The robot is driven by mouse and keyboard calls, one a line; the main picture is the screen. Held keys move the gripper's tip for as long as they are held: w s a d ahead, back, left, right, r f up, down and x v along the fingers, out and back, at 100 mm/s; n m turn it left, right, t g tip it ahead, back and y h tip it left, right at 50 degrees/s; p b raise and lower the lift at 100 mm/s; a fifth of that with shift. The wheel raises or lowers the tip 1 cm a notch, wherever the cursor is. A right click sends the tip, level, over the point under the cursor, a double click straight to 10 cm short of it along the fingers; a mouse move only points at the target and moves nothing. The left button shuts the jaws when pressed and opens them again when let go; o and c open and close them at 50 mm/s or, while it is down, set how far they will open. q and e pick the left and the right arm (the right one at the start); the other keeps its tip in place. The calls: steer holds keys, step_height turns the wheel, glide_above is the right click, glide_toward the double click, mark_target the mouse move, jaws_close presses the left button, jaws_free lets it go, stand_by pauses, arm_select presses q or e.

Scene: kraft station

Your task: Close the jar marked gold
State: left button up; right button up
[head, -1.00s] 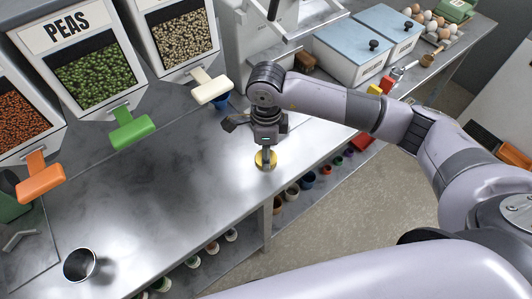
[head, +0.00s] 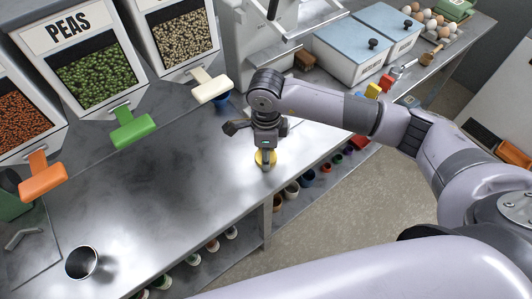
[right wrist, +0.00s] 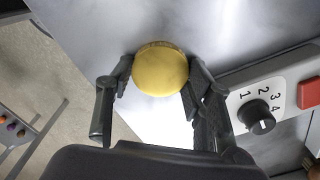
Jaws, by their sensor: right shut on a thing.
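A round gold lid (right wrist: 161,69) shows from above between the fingers of my right gripper (right wrist: 160,88) in the right wrist view. The gripper is shut on it. In the head view the gold lid (head: 260,157) is at the front edge of the steel counter, under my right gripper (head: 266,161), which points down. Any jar body beneath the lid is hidden, so I cannot tell whether the lid sits on one. My left gripper is out of view.
A steel cup (head: 81,262) stands at the counter's lower left. Bins with orange, green (head: 131,130) and cream handles line the back. A control panel with a dial (right wrist: 256,115) and red button is right of the gripper. Small pots sit on the shelf below.

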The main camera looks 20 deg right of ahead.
steer(key=shift+r, duration=0.15)
steer(key=shift+r, duration=0.2)
steer(key=shift+s+a+r+b, duration=0.15)
steer(key=shift+a+r+b, duration=0.05)
steer(key=shift+r+b, duration=0.45)
steer(key=shift+s+a+r+b, duration=0.15)
steer(key=shift+a+r+b, duration=0.05)
steer(key=shift+r+b, duration=0.4)
steer(key=s+a+b, duration=0.1)
steer(key=s+a, duration=0.2)
steer(key=a, duration=0.1)
steer(key=s+a+b, duration=0.2)
steer(key=s+a, duration=0.2)
steer(key=s+a+b, duration=0.2)
steer(key=s+a, duration=0.2)
steer(key=shift+s+a+r, duration=0.15)
steer(key=shift+a, duration=0.25)
